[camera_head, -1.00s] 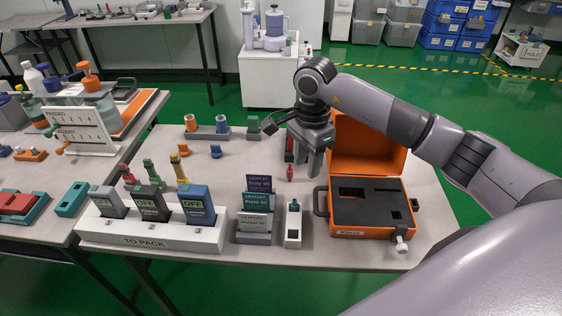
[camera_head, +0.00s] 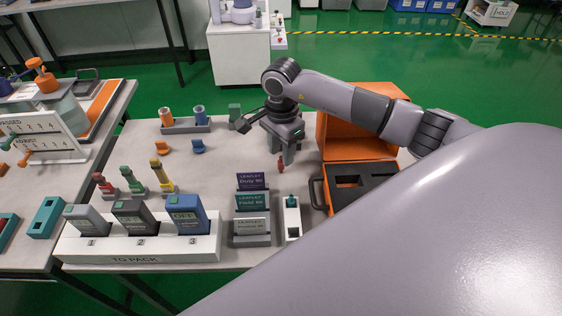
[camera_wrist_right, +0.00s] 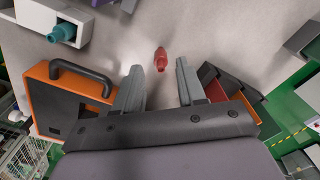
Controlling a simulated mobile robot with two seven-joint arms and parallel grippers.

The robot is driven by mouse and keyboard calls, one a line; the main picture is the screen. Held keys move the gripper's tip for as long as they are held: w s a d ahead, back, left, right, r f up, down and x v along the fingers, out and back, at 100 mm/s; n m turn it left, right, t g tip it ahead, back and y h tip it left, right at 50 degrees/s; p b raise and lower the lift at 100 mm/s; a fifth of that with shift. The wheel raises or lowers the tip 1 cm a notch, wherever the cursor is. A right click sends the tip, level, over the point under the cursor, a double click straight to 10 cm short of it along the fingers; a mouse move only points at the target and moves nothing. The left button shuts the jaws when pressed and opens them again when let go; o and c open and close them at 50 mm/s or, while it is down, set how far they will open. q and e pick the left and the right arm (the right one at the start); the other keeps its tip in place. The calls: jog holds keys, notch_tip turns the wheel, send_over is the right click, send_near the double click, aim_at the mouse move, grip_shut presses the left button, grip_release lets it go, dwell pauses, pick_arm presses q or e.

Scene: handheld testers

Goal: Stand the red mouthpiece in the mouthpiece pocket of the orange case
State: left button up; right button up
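The small red mouthpiece (camera_head: 281,163) is on the grey table, left of the orange case (camera_head: 350,128). In the right wrist view the red mouthpiece (camera_wrist_right: 160,59) is a little beyond the fingertips, between their lines and touching neither. My right gripper (camera_head: 282,150) is just behind it in the head view. The right wrist view shows this gripper (camera_wrist_right: 158,72) open and empty. The case is open, lid up, with a dark foam insert (camera_head: 372,177) and a rectangular pocket. My arm hides the case's front and right; I cannot tell which pocket is the mouthpiece's. My left gripper is not in view.
A leaflet stand (camera_head: 252,240) and a white holder with a teal-topped piece (camera_head: 292,222) stand in front of the mouthpiece. A white "TO PACK" rack (camera_head: 140,250) holds three testers. The table between is clear.

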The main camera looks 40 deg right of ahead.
jog(key=shift+f, duration=0.6)
grip_shut()
jog(key=shift+r, duration=0.1)
